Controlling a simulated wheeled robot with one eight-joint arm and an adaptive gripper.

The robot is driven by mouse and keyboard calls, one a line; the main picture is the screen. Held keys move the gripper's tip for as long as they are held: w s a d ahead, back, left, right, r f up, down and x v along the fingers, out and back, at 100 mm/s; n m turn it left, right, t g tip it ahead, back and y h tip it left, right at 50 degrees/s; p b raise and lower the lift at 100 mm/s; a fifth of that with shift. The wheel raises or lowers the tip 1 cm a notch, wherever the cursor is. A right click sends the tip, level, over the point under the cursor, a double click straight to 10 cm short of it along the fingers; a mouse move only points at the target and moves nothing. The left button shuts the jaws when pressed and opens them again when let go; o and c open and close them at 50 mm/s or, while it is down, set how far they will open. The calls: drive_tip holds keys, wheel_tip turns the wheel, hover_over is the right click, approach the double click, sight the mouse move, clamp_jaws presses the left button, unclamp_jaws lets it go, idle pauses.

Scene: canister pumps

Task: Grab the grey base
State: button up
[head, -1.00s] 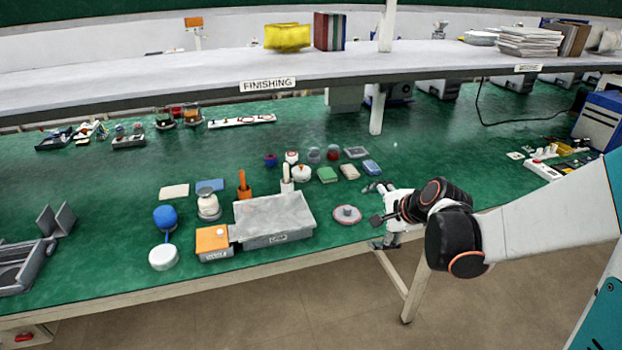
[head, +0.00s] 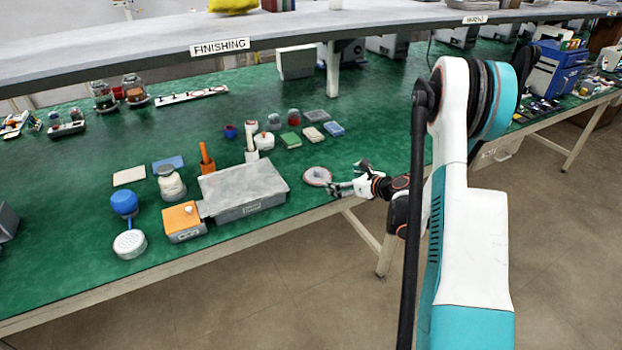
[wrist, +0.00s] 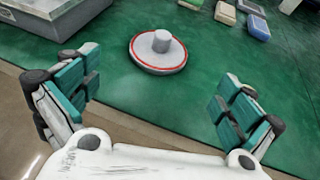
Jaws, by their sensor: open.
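The grey base (head: 318,176) is a round, flat disc with a red ring and a short grey knob in its middle. It lies on the green bench top near the front edge, right of the grey lidded box. In the wrist view the grey base (wrist: 159,54) is ahead of my gripper, near the picture's middle. My gripper (head: 348,177) is open just right of the base. In the wrist view its two teal-padded fingers (wrist: 157,92) are spread wide, with nothing between them. The base is beyond the fingertips and looks untouched.
The grey lidded box (head: 243,205) stands left of the base, with an orange box (head: 184,222) beside it. Green, beige and blue blocks (head: 334,129) lie behind. The bench's front edge (wrist: 145,127) runs below my gripper. The green top around the base is clear.

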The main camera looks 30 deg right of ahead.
sight(320, 171)
drive_tip(key=b+x, duration=0.2)
drive_tip(key=x, duration=0.6)
drive_tip(key=shift+f, duration=0.1)
drive_tip(key=shift+w+r+b+x, duration=0.15)
drive_tip(key=shift+b+x, duration=0.3)
drive_tip(key=shift+x, duration=0.45)
drive_tip(key=shift+r+b+x, duration=0.15)
drive_tip(key=shift+b+x, duration=0.25)
drive_tip(key=shift+x, duration=0.55)
drive_tip(key=shift+w+r+b+x, duration=0.15)
drive_tip(key=shift+b+x, duration=0.3)
drive_tip(key=shift+x, duration=0.45)
drive_tip(key=shift+s, duration=0.15)
drive_tip(key=c, duration=0.9)
